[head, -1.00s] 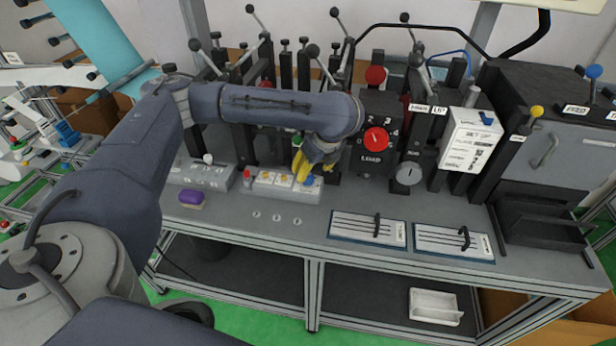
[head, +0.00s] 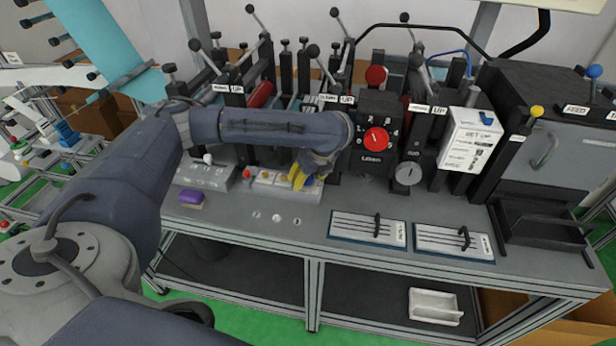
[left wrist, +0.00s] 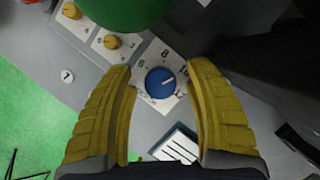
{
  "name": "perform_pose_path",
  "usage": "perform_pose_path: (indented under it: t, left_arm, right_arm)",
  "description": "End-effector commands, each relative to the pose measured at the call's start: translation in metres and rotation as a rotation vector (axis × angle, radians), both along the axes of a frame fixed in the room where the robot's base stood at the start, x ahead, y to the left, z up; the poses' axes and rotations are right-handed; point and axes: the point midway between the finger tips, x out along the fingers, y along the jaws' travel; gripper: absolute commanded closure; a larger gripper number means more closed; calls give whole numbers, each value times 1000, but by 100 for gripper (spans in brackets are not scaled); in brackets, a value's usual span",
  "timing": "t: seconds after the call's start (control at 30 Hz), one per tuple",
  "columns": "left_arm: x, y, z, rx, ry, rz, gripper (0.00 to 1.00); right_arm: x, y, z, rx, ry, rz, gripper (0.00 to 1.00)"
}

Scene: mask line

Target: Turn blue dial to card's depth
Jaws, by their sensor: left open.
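The blue dial (left wrist: 160,83) sits on a pale numbered plate in the left wrist view, with a white pointer mark toward its upper right. My left gripper (left wrist: 165,95) has yellow fingers, open on both sides of the dial, and I see no contact. In the head view the left gripper (head: 300,178) points down at the right end of the control box, and it hides the dial there. The set-up card (head: 472,140) hangs on the machine at right; its writing is too small to read. My right gripper is not in view.
A red dial (head: 376,138) and a round gauge (head: 408,173) are to the right. A purple block (head: 191,199) and two slotted plates (head: 368,229) lie on the bench.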

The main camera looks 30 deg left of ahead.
Motion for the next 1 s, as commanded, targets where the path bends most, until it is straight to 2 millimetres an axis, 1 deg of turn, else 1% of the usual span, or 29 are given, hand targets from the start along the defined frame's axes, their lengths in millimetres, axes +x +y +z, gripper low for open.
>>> perform_pose_path:
  t: [0.03, 0.4, 0.47, 0.5, 0.77, 1.0]
  left_arm:
    - [0, 0, 0, 0, 0, 0, 48]
    - [0, 0, 0, 0, 0, 0, 91]
    - [0, 0, 0, 0, 0, 0, 98]
    - [0, 0, 0, 0, 0, 0, 100]
    - [0, 0, 0, 1, 0, -7, 100]
    - [0, 1, 0, 2, 0, -107, 100]
  right_arm:
    - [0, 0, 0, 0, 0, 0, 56]
    - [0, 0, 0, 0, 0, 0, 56]
    - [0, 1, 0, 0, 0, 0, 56]
    - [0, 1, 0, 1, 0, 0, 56]
    - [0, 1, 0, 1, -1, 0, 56]
    - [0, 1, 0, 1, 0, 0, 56]
